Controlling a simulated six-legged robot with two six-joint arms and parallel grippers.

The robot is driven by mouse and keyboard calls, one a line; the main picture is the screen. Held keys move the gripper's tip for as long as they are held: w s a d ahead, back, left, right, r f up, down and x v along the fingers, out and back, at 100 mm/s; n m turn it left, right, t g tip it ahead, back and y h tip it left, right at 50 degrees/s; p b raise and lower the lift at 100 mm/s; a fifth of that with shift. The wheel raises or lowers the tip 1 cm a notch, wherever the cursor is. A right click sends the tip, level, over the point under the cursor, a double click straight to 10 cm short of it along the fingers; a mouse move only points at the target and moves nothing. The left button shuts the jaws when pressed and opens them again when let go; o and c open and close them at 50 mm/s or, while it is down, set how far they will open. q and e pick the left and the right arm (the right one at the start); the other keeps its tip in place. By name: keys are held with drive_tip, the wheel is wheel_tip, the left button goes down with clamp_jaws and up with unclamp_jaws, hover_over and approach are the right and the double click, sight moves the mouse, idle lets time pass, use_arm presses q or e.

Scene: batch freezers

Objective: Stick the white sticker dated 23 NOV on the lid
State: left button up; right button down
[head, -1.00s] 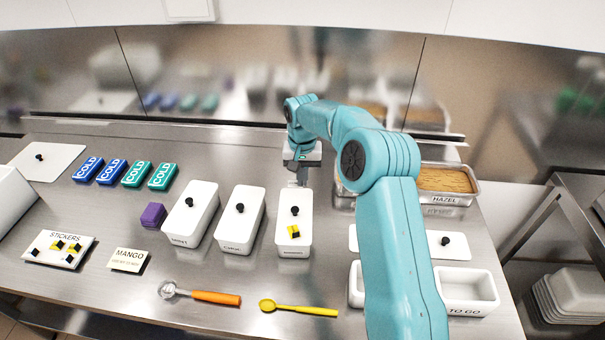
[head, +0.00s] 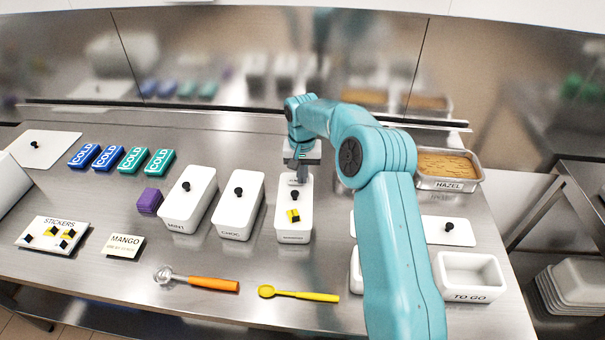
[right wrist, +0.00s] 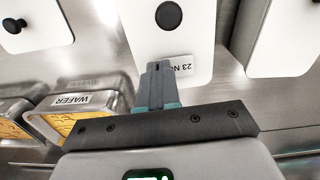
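My right gripper (head: 301,178) is over the back end of the third white tub's lid (head: 284,225), its fingers pointing down. In the right wrist view its fingers (right wrist: 160,70) are closed together at a white sticker (right wrist: 182,66) reading "23 N…", the rest hidden behind them. The sticker lies over the lid's near edge in that view; I cannot tell if it touches the lid (right wrist: 195,20). The lid has a black knob (head: 294,195) and a yellow sticker with black marks (head: 293,216). My left gripper is not in view.
Tubs marked MINT (head: 180,212) and CHOC (head: 230,218) stand left of this tub. A STICKERS board (head: 35,228) and a MANGO card (head: 123,246) lie at the left. A scoop (head: 205,283) and yellow spoon (head: 305,296) lie in front. A HAZEL pan (head: 455,184) stands right.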

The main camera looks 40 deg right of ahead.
drive_tip(key=shift+s, duration=0.15)
drive_tip(key=shift+f, duration=0.15)
drive_tip(key=shift+f, duration=0.15)
idle(0.3)
drive_tip(key=c, duration=0.7)
unclamp_jaws()
drive_tip(key=shift+r, duration=0.2)
drive_tip(key=shift+r+p, duration=2.5)
drive_tip(key=shift+r, duration=0.9)
